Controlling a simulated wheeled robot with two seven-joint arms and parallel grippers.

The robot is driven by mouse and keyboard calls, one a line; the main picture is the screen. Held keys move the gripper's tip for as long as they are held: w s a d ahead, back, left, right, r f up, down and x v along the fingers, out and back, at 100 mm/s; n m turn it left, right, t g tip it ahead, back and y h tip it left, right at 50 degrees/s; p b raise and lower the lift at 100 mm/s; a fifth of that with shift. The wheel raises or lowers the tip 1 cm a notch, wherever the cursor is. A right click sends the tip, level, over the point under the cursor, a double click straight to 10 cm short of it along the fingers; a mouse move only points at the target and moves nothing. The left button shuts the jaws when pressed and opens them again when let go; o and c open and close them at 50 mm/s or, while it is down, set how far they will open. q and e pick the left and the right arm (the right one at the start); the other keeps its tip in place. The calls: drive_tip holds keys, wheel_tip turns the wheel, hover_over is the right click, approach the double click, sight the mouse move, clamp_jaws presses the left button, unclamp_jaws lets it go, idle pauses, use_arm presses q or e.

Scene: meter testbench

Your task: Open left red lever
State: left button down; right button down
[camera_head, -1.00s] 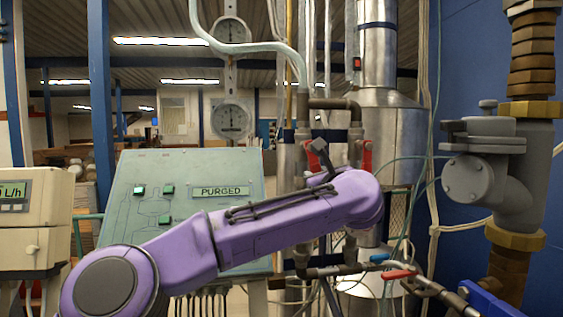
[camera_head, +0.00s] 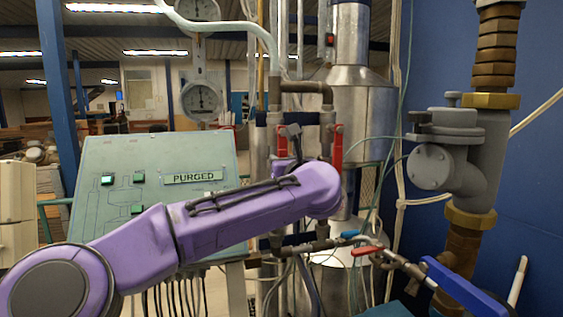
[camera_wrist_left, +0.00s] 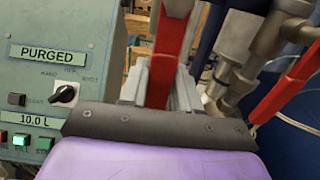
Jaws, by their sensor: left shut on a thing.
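The left red lever (camera_head: 282,146) stands about upright on the pipework in the head view, its lower part hidden behind my left arm. In the left wrist view this red lever (camera_wrist_left: 163,68) runs up between the grey fingers of my left gripper (camera_wrist_left: 160,92), which is shut on it. In the head view the gripper is mostly hidden behind my purple wrist. A second red lever (camera_head: 338,148) stands to the right, apart from the gripper; it also shows at the right of the wrist view (camera_wrist_left: 287,84). My right gripper is not in view.
A green panel (camera_head: 95,200) reading PURGED stands left, behind my arm. Pipes and a silver column (camera_head: 350,115) are close around the levers. A grey valve (camera_head: 440,165), a low red handle (camera_head: 367,251) and a blue handle (camera_head: 462,288) are at right.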

use_arm(q)
drive_tip(key=c, duration=0.9)
unclamp_jaws()
drive_tip(key=shift+f, duration=0.5)
drive_tip(key=shift+w+a+r, duration=0.1)
drive_tip(key=shift+w, duration=0.1)
drive_tip(key=b+v, duration=0.5)
drive_tip(key=v, duration=0.5)
drive_tip(key=shift+s, duration=0.3)
